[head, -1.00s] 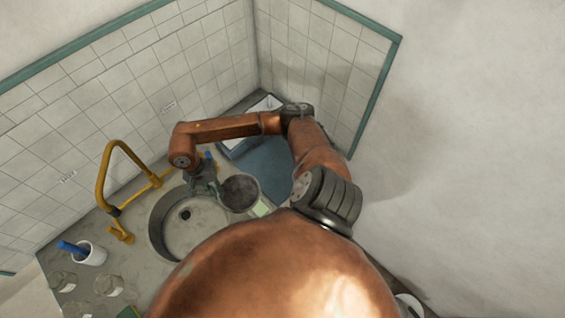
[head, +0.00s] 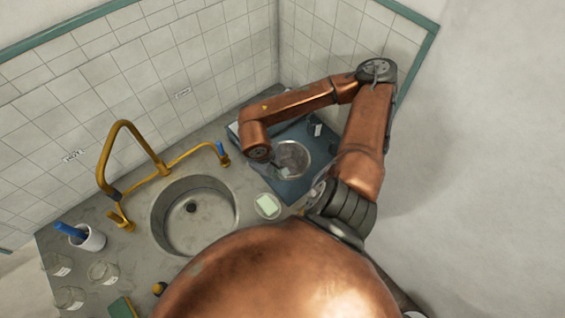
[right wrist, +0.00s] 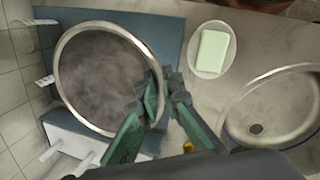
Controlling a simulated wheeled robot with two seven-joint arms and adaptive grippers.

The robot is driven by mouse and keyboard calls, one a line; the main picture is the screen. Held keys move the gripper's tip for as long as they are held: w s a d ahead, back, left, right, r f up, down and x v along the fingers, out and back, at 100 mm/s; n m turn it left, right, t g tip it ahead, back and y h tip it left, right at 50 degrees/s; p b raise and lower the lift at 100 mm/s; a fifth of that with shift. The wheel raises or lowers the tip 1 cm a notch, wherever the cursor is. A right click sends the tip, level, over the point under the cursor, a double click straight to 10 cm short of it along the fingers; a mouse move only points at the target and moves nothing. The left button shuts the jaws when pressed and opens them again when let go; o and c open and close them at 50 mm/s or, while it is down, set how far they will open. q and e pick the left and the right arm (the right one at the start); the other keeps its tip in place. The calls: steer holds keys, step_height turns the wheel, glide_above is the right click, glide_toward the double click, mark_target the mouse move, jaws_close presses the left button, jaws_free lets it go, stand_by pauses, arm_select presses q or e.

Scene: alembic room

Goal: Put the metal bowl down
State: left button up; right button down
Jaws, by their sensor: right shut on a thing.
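The metal bowl (head: 293,158) is round, grey and empty inside. My right gripper (head: 272,166) is shut on its rim at the side nearer the sink. In the right wrist view the bowl (right wrist: 100,75) shows upright, with the green fingers of my gripper (right wrist: 160,92) on its rim. The bowl is over the blue mat (head: 312,184); I cannot tell whether it touches the mat. The mat also shows in the right wrist view (right wrist: 168,42). My left gripper is not in view.
A soap dish (head: 257,213) with pale green soap (head: 267,204) sits between mat and sink (head: 205,225). A yellow tap (head: 104,180) rises behind the sink. A white cup (head: 92,238) and glass beakers (head: 103,272) stand at left. Tiled walls close the corner.

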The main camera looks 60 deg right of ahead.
mark_target(288, 163)
steer(key=d, duration=0.1)
steer(key=w+d+f, duration=0.1)
steer(key=w+d+p, duration=0.1)
steer(key=shift+w+d+f, duration=0.2)
steer(key=shift+d+f, duration=0.15)
steer(key=w+d+f, duration=0.1)
steer(key=d+f, duration=0.1)
steer(key=f, duration=0.1)
steer(key=w+d+f+p, duration=0.1)
steer(key=f, duration=0.1)
steer(key=shift+w+d+f, duration=0.15)
steer(key=shift+w+f, duration=0.1)
steer(key=shift+w, duration=0.05)
steer(key=shift+w+d+f, duration=0.1)
steer(key=shift+d+f, duration=0.05)
steer(key=shift+f, duration=0.15)
steer(key=shift+a+p+x, duration=0.25)
steer(key=shift+p+x, duration=0.5)
steer(key=shift+x, duration=0.3)
steer(key=shift+w+f, duration=0.15)
steer(key=shift+f, duration=0.4)
steer(key=shift+f+b, duration=0.2)
steer(key=shift+b, duration=0.1)
steer(key=c, duration=2.1)
jaws_free()
steer(key=shift+r, duration=0.1)
steer(key=shift+r, duration=0.1)
